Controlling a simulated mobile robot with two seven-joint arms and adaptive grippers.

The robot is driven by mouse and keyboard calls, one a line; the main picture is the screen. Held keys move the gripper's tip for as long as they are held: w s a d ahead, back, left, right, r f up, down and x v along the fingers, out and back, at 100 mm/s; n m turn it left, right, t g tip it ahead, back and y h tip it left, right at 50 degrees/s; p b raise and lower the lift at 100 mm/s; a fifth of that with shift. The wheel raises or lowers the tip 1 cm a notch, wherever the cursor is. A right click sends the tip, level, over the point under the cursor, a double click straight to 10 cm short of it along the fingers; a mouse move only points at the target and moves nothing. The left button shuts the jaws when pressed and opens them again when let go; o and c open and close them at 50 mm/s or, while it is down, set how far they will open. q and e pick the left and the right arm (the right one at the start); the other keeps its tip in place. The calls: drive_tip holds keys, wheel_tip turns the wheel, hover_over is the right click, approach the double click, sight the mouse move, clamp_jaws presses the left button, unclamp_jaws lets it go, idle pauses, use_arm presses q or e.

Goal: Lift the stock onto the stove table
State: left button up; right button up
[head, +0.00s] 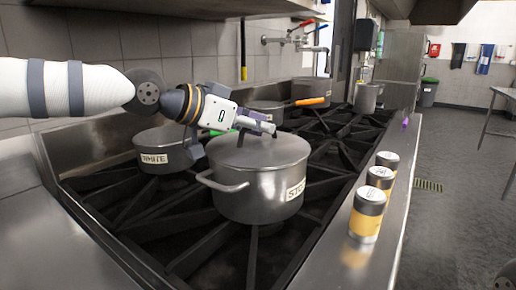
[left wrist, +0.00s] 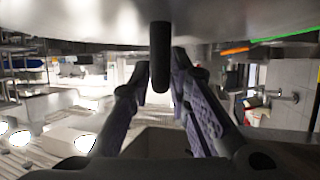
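The steel stock pot (head: 258,190), labelled STOCK, stands upright on the black stove grates (head: 180,225) with its lid on. My left gripper (head: 262,127) is over the lid, at its top handle. The metal lid (left wrist: 90,22) fills the top of that view. My right gripper is not in view.
A pan with an orange handle (head: 310,101) and another pot (head: 368,97) stand farther back. Several jars with yellow bands (head: 367,213) line the steel front ledge (head: 375,262). Open floor (head: 450,215) lies to the right.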

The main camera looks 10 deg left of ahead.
sight(259, 146)
use_arm(q)
clamp_jaws()
drive_tip(key=shift+r, duration=0.1)
drive_tip(key=shift+w+r, duration=0.1)
drive_tip(key=shift+r, duration=0.25)
drive_tip(key=r, duration=0.3)
drive_tip(key=shift+s+d+r, duration=0.2)
drive_tip(key=shift+s, duration=0.2)
drive_tip(key=s+d+r+p, duration=0.2)
drive_tip(key=s+d+r, duration=0.4)
drive_tip(key=s, duration=0.5)
wheel_tip(259, 146, up, 3)
drive_tip(key=shift+s+d+f, duration=0.15)
drive_tip(key=shift+s, duration=0.25)
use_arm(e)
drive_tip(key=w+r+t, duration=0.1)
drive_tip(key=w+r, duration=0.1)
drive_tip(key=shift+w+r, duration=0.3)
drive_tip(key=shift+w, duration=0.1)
